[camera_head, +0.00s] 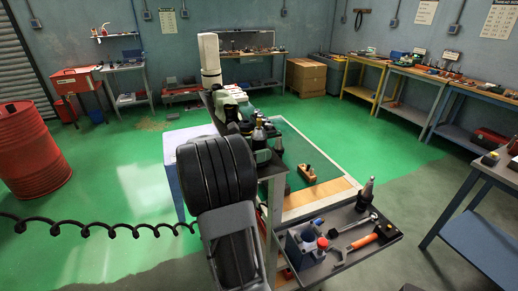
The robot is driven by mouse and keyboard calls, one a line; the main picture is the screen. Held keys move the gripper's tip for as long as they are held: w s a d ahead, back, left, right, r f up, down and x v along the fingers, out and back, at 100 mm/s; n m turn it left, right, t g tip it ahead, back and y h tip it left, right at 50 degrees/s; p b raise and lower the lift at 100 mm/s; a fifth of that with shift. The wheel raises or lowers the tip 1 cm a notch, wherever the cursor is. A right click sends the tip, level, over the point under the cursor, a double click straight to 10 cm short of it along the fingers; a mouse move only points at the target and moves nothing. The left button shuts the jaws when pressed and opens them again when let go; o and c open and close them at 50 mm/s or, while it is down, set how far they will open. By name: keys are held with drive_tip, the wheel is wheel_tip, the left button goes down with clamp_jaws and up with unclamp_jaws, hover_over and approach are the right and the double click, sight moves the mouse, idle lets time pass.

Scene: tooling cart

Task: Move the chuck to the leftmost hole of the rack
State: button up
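A dark, tapered tool holder that looks like the chuck (366,193) stands upright at the back right of the cart's grey tray (345,215). I cannot make out a rack with holes for certain. A white upright arm link, which seems to be mine, rises above that level. My gripper cannot be told apart from the dark parts there. Nothing visibly grips the tool holder.
The tray also holds a hammer with an orange handle (363,240), a wrench (358,225) and a red-capped item (322,243). A red drum (33,150) is far left. Workbenches line the walls; green floor between is open.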

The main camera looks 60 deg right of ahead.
drive_tip(key=shift+o, duration=0.5)
drive_tip(key=shift+f, duration=0.2)
drive_tip(key=shift+w+a, duration=0.25)
drive_tip(key=shift+a, duration=0.05)
drive_tip(key=b+v, duration=0.2)
drive_tip(key=v, duration=1.1)
drive_tip(key=shift+r+b, duration=0.15)
drive_tip(key=shift+b, duration=0.15)
